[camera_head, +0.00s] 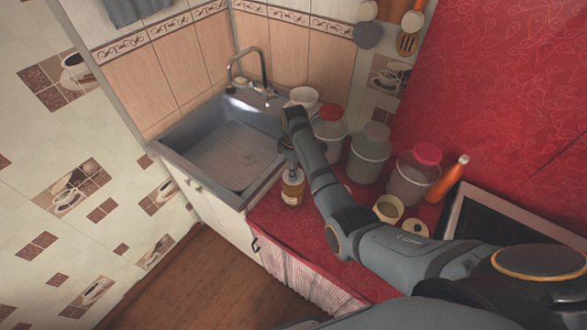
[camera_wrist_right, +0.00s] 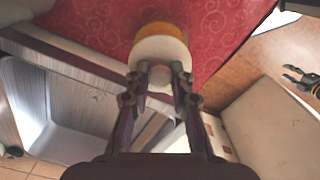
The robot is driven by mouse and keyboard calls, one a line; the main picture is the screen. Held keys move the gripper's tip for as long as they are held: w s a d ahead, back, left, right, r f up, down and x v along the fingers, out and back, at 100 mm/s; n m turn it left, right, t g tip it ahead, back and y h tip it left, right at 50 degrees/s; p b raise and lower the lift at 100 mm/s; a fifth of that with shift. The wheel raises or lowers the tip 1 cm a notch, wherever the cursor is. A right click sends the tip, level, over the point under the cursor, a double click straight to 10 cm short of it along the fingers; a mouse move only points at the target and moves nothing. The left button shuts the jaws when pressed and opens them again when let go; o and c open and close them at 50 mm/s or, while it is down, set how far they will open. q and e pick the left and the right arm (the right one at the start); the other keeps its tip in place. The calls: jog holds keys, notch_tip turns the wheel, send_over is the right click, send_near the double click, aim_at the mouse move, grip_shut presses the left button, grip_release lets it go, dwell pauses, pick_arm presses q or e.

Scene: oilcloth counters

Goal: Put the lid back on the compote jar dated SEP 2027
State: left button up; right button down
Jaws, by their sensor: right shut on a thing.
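An amber jar (camera_head: 292,190) stands on the red oilcloth near the counter's front edge, beside the sink. My right gripper (camera_head: 290,163) points down over it. In the right wrist view, the fingers (camera_wrist_right: 160,72) are shut on the knob of a pale round lid (camera_wrist_right: 160,50). The jar's amber side (camera_wrist_right: 163,29) shows just past the lid. I cannot tell whether the lid rests on the rim or is slightly above it. No date is readable. My left gripper (camera_wrist_right: 287,73) shows at the right of the wrist view, its fingers apart and empty.
An open jar (camera_head: 388,209) and a loose pale lid (camera_head: 415,230) are right of my right arm. Large canisters (camera_head: 370,155), (camera_head: 410,180) and an orange bottle (camera_head: 449,180) stand behind. The sink (camera_head: 225,155) is left. A dark-topped appliance (camera_head: 500,230) is at right.

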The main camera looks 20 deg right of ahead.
jog(key=c, duration=1.1)
grip_release()
jog(key=shift+o, duration=0.3)
jog(key=o, duration=0.4)
jog(key=shift+r, duration=0.1)
notch_tip(320, 180, up, 7)
jog(key=p, duration=0.8)
jog(key=shift+c, duration=0.3)
